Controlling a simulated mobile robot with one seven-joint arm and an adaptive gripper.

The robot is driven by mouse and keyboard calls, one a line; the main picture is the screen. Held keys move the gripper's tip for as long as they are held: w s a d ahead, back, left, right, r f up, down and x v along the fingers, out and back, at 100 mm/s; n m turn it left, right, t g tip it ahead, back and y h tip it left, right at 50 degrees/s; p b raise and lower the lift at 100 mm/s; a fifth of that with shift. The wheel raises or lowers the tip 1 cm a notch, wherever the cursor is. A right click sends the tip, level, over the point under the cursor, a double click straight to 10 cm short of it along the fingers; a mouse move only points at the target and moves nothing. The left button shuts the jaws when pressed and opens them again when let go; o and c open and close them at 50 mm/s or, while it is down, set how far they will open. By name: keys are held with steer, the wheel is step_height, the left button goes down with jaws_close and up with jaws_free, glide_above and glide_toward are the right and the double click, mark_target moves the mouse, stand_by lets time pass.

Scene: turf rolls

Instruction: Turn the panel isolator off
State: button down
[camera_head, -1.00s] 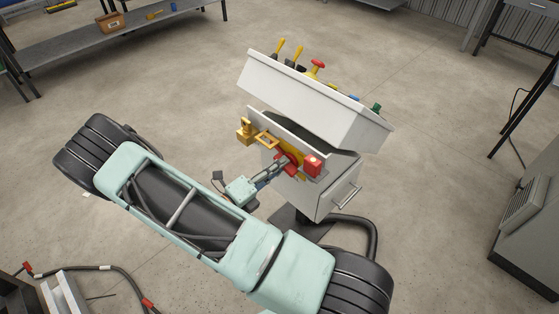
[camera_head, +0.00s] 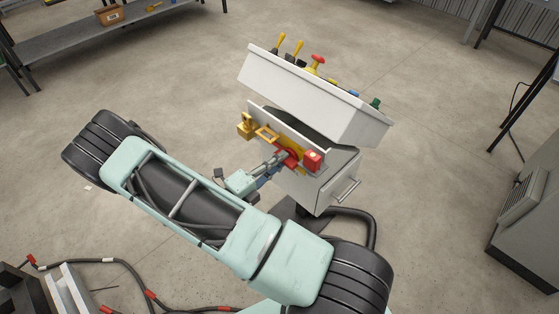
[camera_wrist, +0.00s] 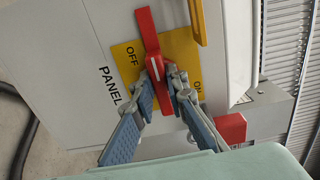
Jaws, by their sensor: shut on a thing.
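The panel isolator has a red handle (camera_wrist: 153,45) on a yellow plate (camera_wrist: 187,52) marked OFF at its left and ON at its right in the wrist view. The word PANEL is printed beside the plate. The handle lies between the two words, with a white line on its hub. My gripper (camera_wrist: 164,82) is shut on the red handle, one finger on each side. In the head view the handle (camera_head: 287,157) is partly hidden by my gripper (camera_head: 276,161) on the front of the white console (camera_head: 315,185).
A yellow padlock (camera_head: 246,126) and hasp (camera_head: 266,134) sit left of the handle, and a red block (camera_head: 313,160) right of it. Levers and buttons stand on the console top (camera_head: 310,92). Cables (camera_head: 120,265) lie on the floor at lower left.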

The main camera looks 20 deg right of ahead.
steer(key=c, duration=1.9)
jaws_free()
steer(key=shift+c, duration=0.2)
steer(key=shift+a, duration=0.15)
steer(key=v, duration=1.1)
steer(key=shift+s+a, duration=0.15)
steer(key=shift+a, duration=0.25)
